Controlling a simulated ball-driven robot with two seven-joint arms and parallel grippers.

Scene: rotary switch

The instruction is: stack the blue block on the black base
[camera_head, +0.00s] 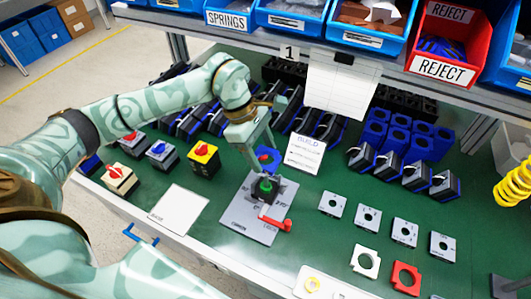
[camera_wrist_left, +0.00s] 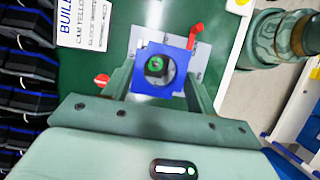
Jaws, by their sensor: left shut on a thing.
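My left gripper (camera_head: 266,150) is shut on the blue block (camera_head: 267,158), a square block with a round hole. In the left wrist view the blue block (camera_wrist_left: 139,80) sits between the fingers (camera_wrist_left: 155,82). The black base (camera_head: 264,189) stands on a grey fixture plate (camera_head: 240,217) and has a green part on top. The block is above the base in the head view, apparently held clear of it. In the wrist view the green part shows through the block's hole, and the block hides most of the base. My right gripper is not in view.
A red handle (camera_head: 276,224) sticks out from the fixture plate. A build sheet (camera_head: 304,154) lies behind it. Finished switches (camera_head: 203,158) stand at left, more blue blocks (camera_head: 398,140) at right, and grey plates (camera_head: 405,232) in front of them. Bins (camera_head: 290,20) hang above.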

